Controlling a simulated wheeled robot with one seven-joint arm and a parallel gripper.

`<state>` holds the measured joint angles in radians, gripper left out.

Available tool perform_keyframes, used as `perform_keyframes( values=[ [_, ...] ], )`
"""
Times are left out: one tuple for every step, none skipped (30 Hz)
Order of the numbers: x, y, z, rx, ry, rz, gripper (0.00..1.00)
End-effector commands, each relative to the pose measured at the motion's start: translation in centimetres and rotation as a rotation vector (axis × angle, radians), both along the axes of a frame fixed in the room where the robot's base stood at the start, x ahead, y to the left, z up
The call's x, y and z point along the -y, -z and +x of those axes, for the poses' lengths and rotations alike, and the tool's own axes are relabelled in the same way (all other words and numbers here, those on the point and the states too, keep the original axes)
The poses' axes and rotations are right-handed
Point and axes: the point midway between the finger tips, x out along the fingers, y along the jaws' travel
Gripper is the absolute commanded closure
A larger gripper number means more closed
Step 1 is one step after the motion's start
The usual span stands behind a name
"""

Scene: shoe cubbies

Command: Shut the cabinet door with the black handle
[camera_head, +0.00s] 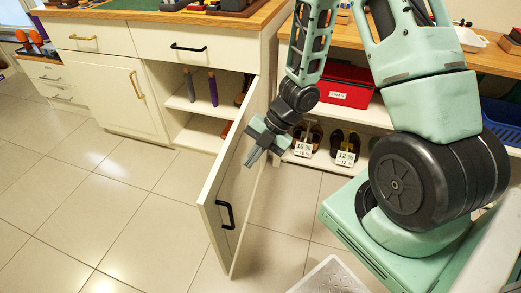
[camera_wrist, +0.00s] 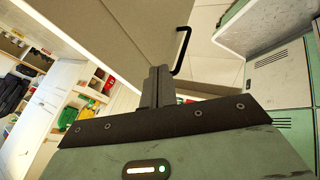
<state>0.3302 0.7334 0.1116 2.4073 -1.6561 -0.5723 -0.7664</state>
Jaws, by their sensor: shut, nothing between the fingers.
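The cabinet door (camera_head: 232,190) with the black handle (camera_head: 226,213) stands wide open, swung out from the white cabinet into the room. The handle is near the door's free edge. My gripper (camera_head: 253,160) is shut and empty, beside the upper part of the door on the handle side; I cannot tell whether it touches. In the wrist view the shut fingers (camera_wrist: 158,72) point at the pale door panel (camera_wrist: 145,35), with the black handle (camera_wrist: 181,50) just to their right. The open cabinet's shelf (camera_head: 200,104) shows to the left of the door.
A closed door with a gold handle (camera_head: 136,84) is at the left. A drawer with a black handle (camera_head: 188,47) is above the opening. Right of the door are shoes with price cards (camera_head: 345,158) and a red box (camera_head: 344,86). The tiled floor in front (camera_head: 120,220) is clear.

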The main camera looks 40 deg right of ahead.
Motion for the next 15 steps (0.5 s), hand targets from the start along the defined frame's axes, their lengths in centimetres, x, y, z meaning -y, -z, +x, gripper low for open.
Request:
perform_keyframes(
  values=[
    [-0.7,1.4,0.1,-0.002,-0.002,0.002,1.00],
    [-1.0,1.9,0.2,-0.002,0.000,0.001,1.00],
    [-1.4,2.4,0.2,-0.002,-0.001,0.000,1.00],
    [-1.8,1.9,0.8,0.003,-0.002,-0.001,1.00],
    [-2.1,1.7,1.3,0.004,-0.003,-0.001,1.00],
    [-2.5,1.6,1.7,0.004,-0.004,0.000,1.00],
    [-2.7,1.6,2.0,0.004,-0.002,0.000,1.00],
    [-2.9,1.6,2.2,0.003,-0.002,-0.001,1.00],
    [-3.2,1.6,2.5,0.002,-0.002,-0.001,1.00],
    [-3.4,1.6,2.7,0.002,-0.001,-0.001,1.00],
    [-3.5,1.6,2.9,0.002,-0.001,-0.002,1.00],
    [-3.6,1.6,3.0,0.002,-0.001,-0.002,1.00],
    [-3.7,1.6,3.2,0.001,0.000,-0.002,1.00],
    [-3.8,1.6,3.2,0.001,0.000,-0.002,1.00],
    [-3.8,1.6,3.3,0.001,0.001,-0.002,1.00]
  ],
)
